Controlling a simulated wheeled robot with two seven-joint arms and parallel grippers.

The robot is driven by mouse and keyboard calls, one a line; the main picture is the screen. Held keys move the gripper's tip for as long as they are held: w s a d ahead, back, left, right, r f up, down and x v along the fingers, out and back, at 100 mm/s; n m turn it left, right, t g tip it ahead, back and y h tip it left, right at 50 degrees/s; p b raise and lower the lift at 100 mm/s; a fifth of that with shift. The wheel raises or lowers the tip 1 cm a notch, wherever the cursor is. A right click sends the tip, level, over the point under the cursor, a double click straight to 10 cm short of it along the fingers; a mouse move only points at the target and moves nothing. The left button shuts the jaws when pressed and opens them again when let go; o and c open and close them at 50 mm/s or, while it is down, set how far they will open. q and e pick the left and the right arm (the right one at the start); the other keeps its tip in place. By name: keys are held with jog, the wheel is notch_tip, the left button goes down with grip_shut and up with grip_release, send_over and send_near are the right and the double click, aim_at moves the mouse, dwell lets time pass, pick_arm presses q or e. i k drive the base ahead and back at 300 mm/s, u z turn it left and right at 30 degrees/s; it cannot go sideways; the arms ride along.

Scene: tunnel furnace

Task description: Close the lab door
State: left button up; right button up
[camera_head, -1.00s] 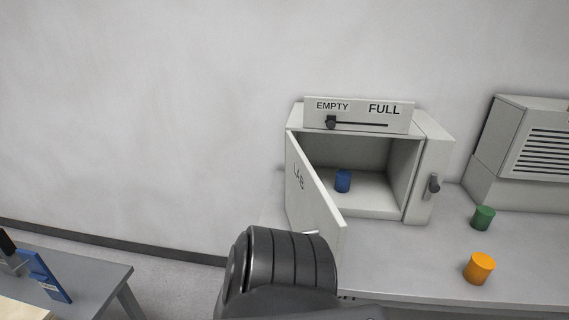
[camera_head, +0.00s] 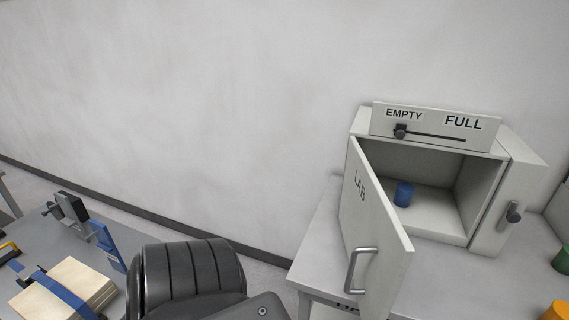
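The lab door (camera_head: 372,225) stands wide open, swung out to the left of the lab box (camera_head: 518,205) on the grey table. It bears the word LAB and has a metal handle (camera_head: 357,270) near its free edge. A blue cylinder (camera_head: 403,194) stands inside the box. A dark, ribbed part of my arm shows at the bottom, left of the door and apart from it in the picture. Neither of my grippers can be seen.
A green cylinder (camera_head: 562,259) and an orange cylinder (camera_head: 555,312) stand on the table (camera_head: 325,238) at right. A bare wall lies behind.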

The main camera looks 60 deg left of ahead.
aim_at(379, 251)
jog(key=u, duration=1.4)
jog(key=i, duration=0.5)
jog(key=z, duration=2.1)
